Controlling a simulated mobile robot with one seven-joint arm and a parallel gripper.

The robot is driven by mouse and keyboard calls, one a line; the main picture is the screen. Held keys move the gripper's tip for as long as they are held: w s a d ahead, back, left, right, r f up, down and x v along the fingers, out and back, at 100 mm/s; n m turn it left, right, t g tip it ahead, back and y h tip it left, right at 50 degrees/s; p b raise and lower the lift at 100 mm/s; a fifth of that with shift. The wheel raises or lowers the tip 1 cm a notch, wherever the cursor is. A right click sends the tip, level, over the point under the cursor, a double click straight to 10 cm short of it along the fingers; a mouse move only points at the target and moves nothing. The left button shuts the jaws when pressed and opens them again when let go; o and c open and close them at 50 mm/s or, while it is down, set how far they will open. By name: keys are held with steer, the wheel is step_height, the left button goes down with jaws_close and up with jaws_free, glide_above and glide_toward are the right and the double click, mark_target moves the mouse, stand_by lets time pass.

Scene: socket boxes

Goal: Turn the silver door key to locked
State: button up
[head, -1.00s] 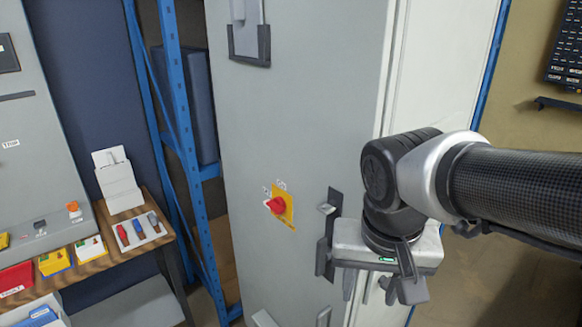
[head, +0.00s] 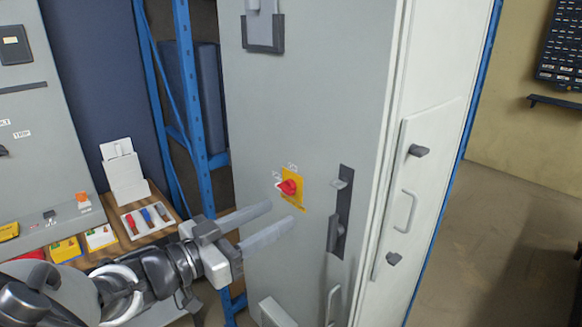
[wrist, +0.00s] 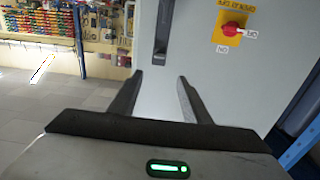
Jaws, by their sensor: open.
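The grey cabinet door (head: 300,100) carries a dark lock plate (head: 345,205). A small silver piece (head: 340,184) sticks out near the top of this plate; it may be the silver key, but it is too small to tell its turn. The lock plate also shows at the top of the wrist view (wrist: 161,35). My gripper (head: 282,213) is open and empty, its fingers pointing at the door left of the plate and below the red switch. In the wrist view my gripper (wrist: 160,77) shows spread fingers with nothing between them.
A red rotary switch (head: 288,187) on a yellow plate sits left of the lock plate. A side panel (head: 415,190) with dark knobs is on the cabinet's right. A blue rack (head: 195,130) and a wooden bench (head: 150,238) with bins stand left. Floor is clear at right.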

mark_target(333, 187)
steer(key=p+x, duration=0.1)
steer(key=x, duration=1.6)
steer(key=shift+f, duration=0.1)
steer(key=c, duration=1)
